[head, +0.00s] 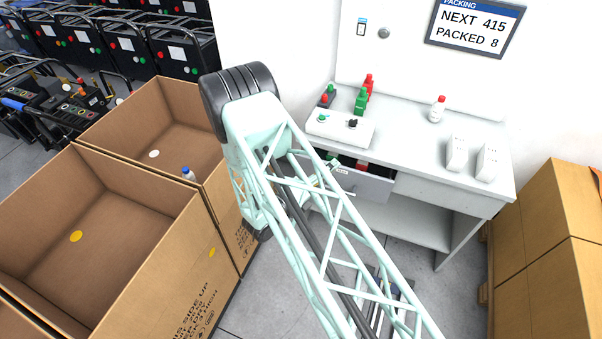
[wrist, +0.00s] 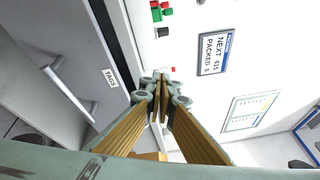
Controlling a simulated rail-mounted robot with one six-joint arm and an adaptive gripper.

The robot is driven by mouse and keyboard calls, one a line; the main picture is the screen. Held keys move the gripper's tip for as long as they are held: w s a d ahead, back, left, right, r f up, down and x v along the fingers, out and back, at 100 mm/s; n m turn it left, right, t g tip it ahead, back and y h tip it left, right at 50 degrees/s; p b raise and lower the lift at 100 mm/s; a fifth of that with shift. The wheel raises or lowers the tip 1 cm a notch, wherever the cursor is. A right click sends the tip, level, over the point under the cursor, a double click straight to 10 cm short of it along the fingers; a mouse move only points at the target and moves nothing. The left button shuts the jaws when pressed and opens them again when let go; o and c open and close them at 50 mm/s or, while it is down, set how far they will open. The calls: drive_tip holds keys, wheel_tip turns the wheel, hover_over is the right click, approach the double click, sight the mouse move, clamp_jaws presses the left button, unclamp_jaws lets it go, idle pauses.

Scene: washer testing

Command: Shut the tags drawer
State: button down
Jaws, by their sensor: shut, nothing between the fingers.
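The tags drawer (head: 372,188) is a grey drawer under the white bench top, pulled part way out, with dark, red and green items inside. Its grey front (wrist: 85,60) fills the left of the wrist view, with a "TAGS" label (wrist: 110,78) and a bar handle (wrist: 70,92). A dark gap shows behind the front's upper edge. My gripper (wrist: 162,85) is shut and empty, close beside the label end of the drawer front; I cannot tell whether it touches. In the head view my arm hides most of the gripper and the drawer's left part.
The white bench (head: 410,150) carries a control box (head: 340,128), red and green stacks, a white bottle (head: 437,109) and two white devices (head: 472,158). Large open cardboard boxes (head: 110,220) stand left; closed cartons (head: 555,240) stand right. Floor in front of the bench is partly clear.

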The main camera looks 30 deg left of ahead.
drive_tip(key=s+a+f+n+y+p, duration=0.1)
drive_tip(key=s+a+f+n+y, duration=0.6)
drive_tip(key=s+a+f, duration=0.4)
wheel_tip(320, 180, down, 4)
drive_tip(key=shift+s+a+r+n+y, duration=0.1)
drive_tip(key=shift+s+a+n+y, duration=0.15)
drive_tip(key=shift+s+n, duration=0.35)
drive_tip(key=shift+w, duration=0.3)
drive_tip(key=x, duration=1.3)
drive_tip(key=shift+w+p, duration=0.35)
drive_tip(key=shift+w+a, duration=0.1)
